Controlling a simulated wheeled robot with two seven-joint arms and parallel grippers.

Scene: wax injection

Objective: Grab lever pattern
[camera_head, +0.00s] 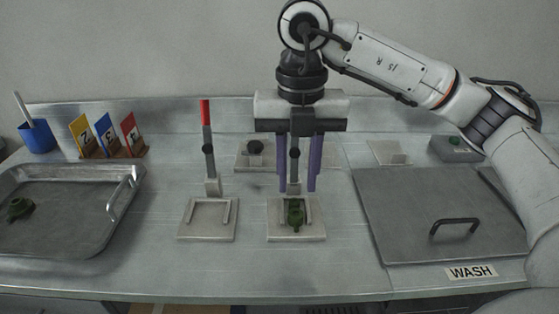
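A dark green lever pattern (296,213) sits on the right of two front pale fixture plates (283,233), at the foot of a grey post (294,178). My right gripper (298,189) points straight down above that plate. Its purple fingers are spread apart, with the post showing between them and the green pattern below their tips. The fingers hold nothing that I can see. The gripper body hides the top of the post. Another green piece (18,208) lies in the metal tray (92,250) at the left. My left gripper is not in view.
A second fixture plate (207,234) with a red-handled post (205,112) stands to the left. A grey lid (400,245) with a handle lies right, near a WASH label (471,272). Numbered cards (105,137) and a blue cup (37,137) stand back left.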

